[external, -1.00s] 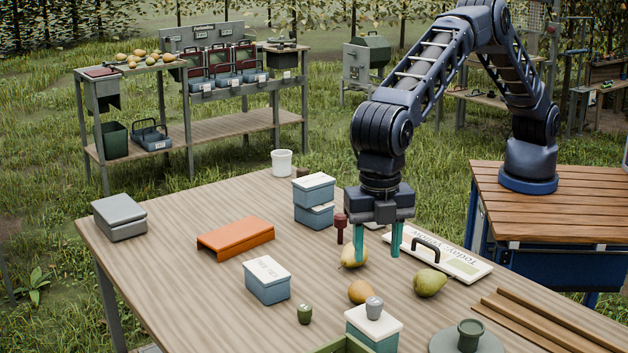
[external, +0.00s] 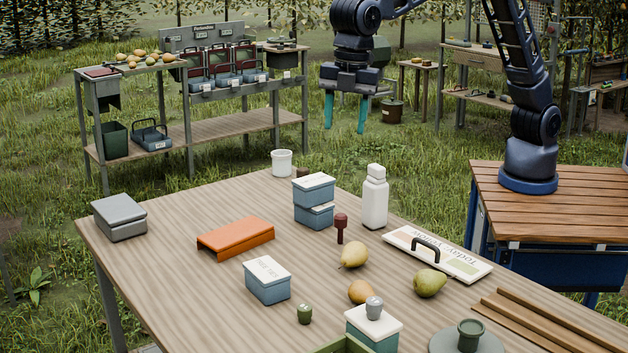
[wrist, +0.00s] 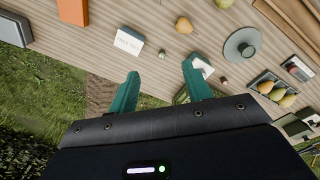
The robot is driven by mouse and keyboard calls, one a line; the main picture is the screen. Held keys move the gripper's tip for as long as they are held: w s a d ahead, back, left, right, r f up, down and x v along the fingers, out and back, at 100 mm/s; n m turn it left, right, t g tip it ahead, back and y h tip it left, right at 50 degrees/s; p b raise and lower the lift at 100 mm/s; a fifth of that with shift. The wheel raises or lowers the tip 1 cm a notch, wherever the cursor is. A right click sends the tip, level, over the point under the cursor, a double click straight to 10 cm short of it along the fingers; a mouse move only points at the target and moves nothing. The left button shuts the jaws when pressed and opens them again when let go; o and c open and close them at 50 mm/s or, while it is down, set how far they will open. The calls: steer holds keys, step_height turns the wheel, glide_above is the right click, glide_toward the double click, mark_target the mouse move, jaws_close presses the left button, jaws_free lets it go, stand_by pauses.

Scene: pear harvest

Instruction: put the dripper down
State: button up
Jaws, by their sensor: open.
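A small dark red tool (external: 341,224) stands upright on the table beside a yellow pear (external: 353,255); it may be the dripper, but I cannot tell for sure. A dark green cup-like piece (external: 470,334) stands on a grey round disc (external: 440,344) at the table's front right. The disc also shows in the wrist view (wrist: 230,50). My gripper (external: 345,121) is open and empty, high above the table's back edge and clear of everything. In the wrist view its teal fingers (wrist: 160,70) are apart with nothing between them.
On the wooden table (external: 180,285) stand a white bottle (external: 375,200), blue boxes (external: 268,284), an orange cover (external: 236,238) and a grey box (external: 119,218). A signboard (external: 465,262) with a handle lies at right, near a green pear (external: 430,283). The table's left part has free room.

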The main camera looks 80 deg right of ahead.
steer(key=s+d+r+m+t, duration=0.1)
steer(key=s+d+r+m, duration=0.25)
steer(key=d, duration=0.85)
steer(key=s+d+r+m, duration=0.2)
steer(key=d+r, duration=0.2)
steer(key=d, duration=0.7)
steer(key=s+d+r+m+t, duration=0.1)
steer(key=s+d+r+m, duration=0.25)
steer(key=d, duration=0.85)
steer(key=s+d+f+m+t, duration=0.1)
steer(key=s+d+f+m, duration=0.2)
steer(key=s+d, duration=0.7)
steer(key=s+d+f+m, duration=0.4)
steer(key=s+d, duration=0.7)
steer(key=s, duration=0.1)
steer(key=shift+s+m+t, duration=0.15)
steer(key=shift+m+t, duration=0.25)
